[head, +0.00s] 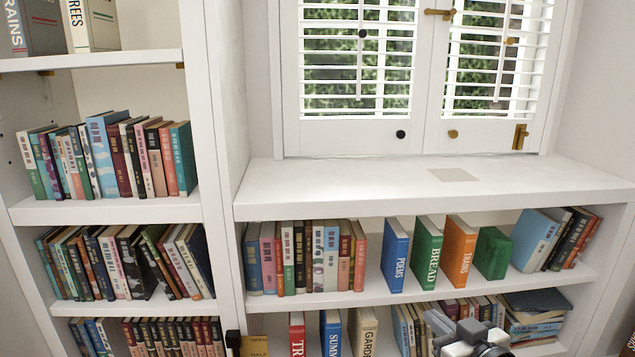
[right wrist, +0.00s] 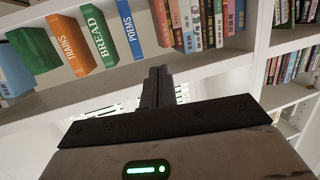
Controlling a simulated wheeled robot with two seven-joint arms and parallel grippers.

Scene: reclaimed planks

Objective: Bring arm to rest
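My right gripper (right wrist: 157,72) shows in the right wrist view with its two dark fingers together and nothing visible between them. In the head view, part of my right arm and gripper (head: 472,337) shows at the bottom edge, in front of the lower shelf. The upright books behind it are the blue POEMS (head: 394,256), the green BREAD (head: 427,254), the orange TRAINS (head: 459,254) and a plain green book (head: 492,254). In the wrist view these books stand beyond the fingers, apart from them.
A white shelf board (head: 400,299) runs above the gripper, with a lower row of books including GARDEN (head: 363,333). A white window ledge (head: 350,183) is nearly bare. A tall bookcase (head: 105,210) stands at the left. Stacked books (head: 537,303) lie at lower right.

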